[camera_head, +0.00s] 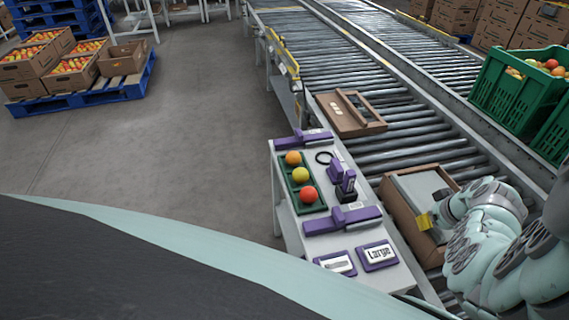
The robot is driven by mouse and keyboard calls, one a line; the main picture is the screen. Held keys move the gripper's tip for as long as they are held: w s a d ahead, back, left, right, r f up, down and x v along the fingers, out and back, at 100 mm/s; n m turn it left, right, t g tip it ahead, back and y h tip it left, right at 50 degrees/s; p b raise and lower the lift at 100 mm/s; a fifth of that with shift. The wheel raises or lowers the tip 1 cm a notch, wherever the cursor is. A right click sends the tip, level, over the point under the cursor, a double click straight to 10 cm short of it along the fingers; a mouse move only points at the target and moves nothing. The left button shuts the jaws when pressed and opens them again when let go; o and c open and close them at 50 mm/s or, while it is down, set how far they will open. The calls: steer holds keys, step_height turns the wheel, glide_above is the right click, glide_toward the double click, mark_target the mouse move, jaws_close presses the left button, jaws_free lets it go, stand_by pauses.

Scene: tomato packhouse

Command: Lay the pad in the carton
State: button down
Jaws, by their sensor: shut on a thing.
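The brown carton (402,224) sits open on the roller conveyor at the right, beside the small table. The pad (417,187) is a flat grey sheet that shows within the carton's walls. A yellow tab (425,221) shows at the near part of the pad. My gripper (436,213) comes in from the right, over the carton, and is shut at the yellow tab, holding the pad. The arm hides the carton's right side and part of the pad. I cannot tell whether the pad lies flat on the carton's bottom.
Left of the carton, a small white table (291,228) holds a green tray (290,186) with three tomatoes, purple tools and a "Large" sign (377,255). Another carton (332,118) lies farther up the conveyor (385,130). A green crate (500,95) stands at the right.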

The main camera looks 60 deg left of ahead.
steer(key=c, duration=0.9)
jaws_free()
steer(key=shift+s+d+f, duration=0.1)
steer(key=shift+s+f, duration=0.1)
steer(key=shift+c, duration=0.3)
steer(key=shift+c, duration=1.4)
steer(key=shift+r, duration=0.1)
steer(key=shift+s+r+p, duration=0.1)
steer(key=shift+r+p, duration=0.55)
steer(key=shift+r, duration=0.15)
steer(key=shift+r+p, duration=1.25)
steer(key=shift+r, duration=1)
